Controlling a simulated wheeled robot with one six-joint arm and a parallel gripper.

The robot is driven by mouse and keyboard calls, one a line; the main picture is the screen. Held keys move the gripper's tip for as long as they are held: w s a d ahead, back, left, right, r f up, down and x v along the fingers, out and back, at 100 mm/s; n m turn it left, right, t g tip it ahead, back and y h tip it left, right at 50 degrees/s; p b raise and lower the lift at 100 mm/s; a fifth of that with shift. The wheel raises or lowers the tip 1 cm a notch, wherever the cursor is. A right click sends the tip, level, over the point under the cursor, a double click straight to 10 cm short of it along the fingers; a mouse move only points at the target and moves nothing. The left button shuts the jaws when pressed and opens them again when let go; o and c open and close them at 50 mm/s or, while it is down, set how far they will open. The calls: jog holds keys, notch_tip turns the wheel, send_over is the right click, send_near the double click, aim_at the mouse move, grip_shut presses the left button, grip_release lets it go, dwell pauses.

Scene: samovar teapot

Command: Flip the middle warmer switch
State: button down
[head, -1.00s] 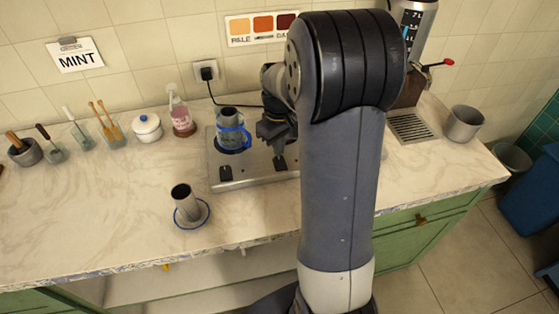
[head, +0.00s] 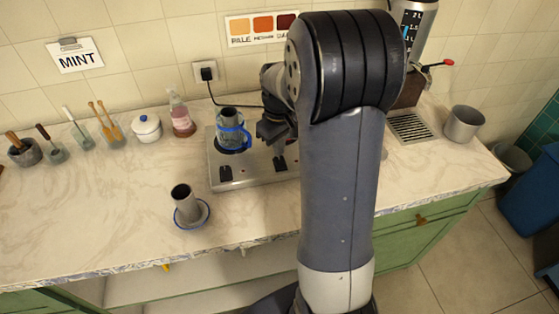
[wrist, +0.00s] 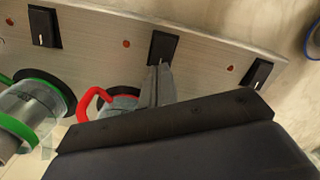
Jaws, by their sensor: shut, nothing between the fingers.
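The warmer is a pale metal plate (head: 240,185) on the counter, with black switches along its front edge. In the wrist view the middle switch (wrist: 163,46) is a black rocker between the left switch (wrist: 44,27) and the right switch (wrist: 259,73). My gripper (wrist: 160,70) is shut and empty, its fingertips at the lower edge of the middle switch in that view. I cannot tell whether they touch it, or which way it is tipped. In the head view my gripper (head: 274,138) is over the warmer, partly hidden by my arm.
A blue-ringed glass pot (head: 231,128) stands on the warmer. In the wrist view a green-ringed pot (wrist: 30,110) and a red handle (wrist: 90,98) are close by. A grey cup on a blue-rimmed saucer (head: 205,215) stands in front. The counter at front left is clear.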

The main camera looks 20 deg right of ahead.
jog(key=shift+f+b, duration=0.65)
jog(key=shift+f, duration=0.35)
dwell(0.8)
jog(key=shift+r, duration=0.15)
notch_tip(320, 180, up, 7)
jog(key=p, duration=0.6)
jog(key=shift+f, duration=0.25)
notch_tip(320, 180, down, 6)
jog(key=b, duration=0.5)
jog(key=shift+f+b, duration=0.15)
jog(key=shift+b, duration=0.15)
